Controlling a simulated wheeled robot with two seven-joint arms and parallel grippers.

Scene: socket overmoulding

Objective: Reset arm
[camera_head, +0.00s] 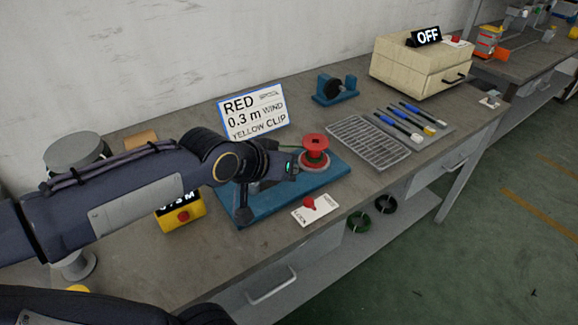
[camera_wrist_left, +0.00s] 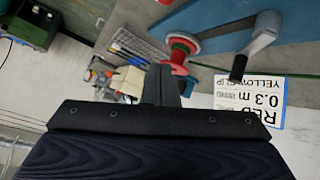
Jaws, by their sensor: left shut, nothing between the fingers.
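My left arm reaches in from the left in the head view, over the bench. Its gripper (camera_head: 288,167) is shut and empty, close to the red spool (camera_head: 314,148) on the blue winding base (camera_head: 262,203). In the left wrist view the shut fingers (camera_wrist_left: 162,85) point toward the red spool (camera_wrist_left: 182,50); I cannot tell whether they touch it. The dark crank handle (camera_wrist_left: 240,66) shows beside the spool there. My right gripper is not in view.
A sign (camera_head: 253,112) reads RED, 0.3 m WIND, YELLOW CLIP. A wire tray (camera_head: 368,142), several blue-handled tools (camera_head: 400,125) and a beige box marked OFF (camera_head: 415,70) stand to the right. A yellow box with a red button (camera_head: 183,215) lies below my arm.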

